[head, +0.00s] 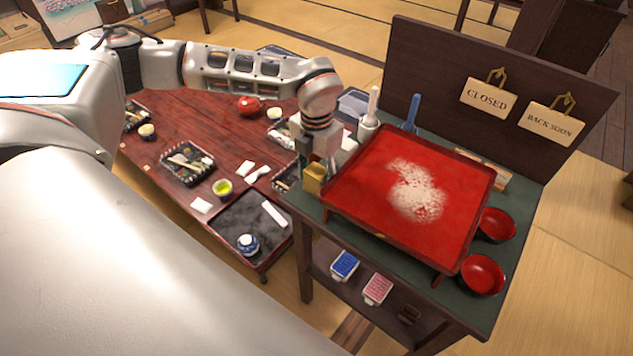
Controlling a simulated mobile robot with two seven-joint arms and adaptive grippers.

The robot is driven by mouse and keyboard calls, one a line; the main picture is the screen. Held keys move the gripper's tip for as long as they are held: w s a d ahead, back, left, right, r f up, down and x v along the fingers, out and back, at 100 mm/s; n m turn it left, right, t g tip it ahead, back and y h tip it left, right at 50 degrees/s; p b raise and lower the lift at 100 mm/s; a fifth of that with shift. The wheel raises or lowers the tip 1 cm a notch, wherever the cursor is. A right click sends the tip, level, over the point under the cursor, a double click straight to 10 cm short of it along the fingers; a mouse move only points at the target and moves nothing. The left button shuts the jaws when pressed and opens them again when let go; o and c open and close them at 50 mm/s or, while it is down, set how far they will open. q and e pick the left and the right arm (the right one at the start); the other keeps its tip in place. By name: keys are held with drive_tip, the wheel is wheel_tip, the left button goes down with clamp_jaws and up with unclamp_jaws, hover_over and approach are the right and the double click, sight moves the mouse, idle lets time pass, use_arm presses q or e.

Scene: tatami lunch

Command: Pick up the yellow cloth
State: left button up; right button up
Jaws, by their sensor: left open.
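The yellow cloth (314,178) shows as a small mustard-yellow, boxy shape at the left corner of the green-topped stand, beside the red tray. My left gripper (319,164) points down right at the cloth, with its arm coming in from the left. Its jaws are open. The gripper partly hides the cloth, and I cannot tell whether the fingers touch it. My right gripper is not in view.
The red tray (345,190) with white powder fills most of the stand (452,292). A white holder (368,128) stands behind it, and red bowls (482,274) sit at right. A dark panel (425,75) with signs rises behind. The low table (150,150) is left.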

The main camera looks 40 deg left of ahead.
sight(316, 170)
use_arm(q)
drive_tip(key=c, duration=0.9)
drive_tip(key=shift+r, duration=0.1)
wheel_tip(316, 170, up, 20)
drive_tip(key=shift+f+p, duration=0.1)
drive_tip(key=shift+p, duration=0.85)
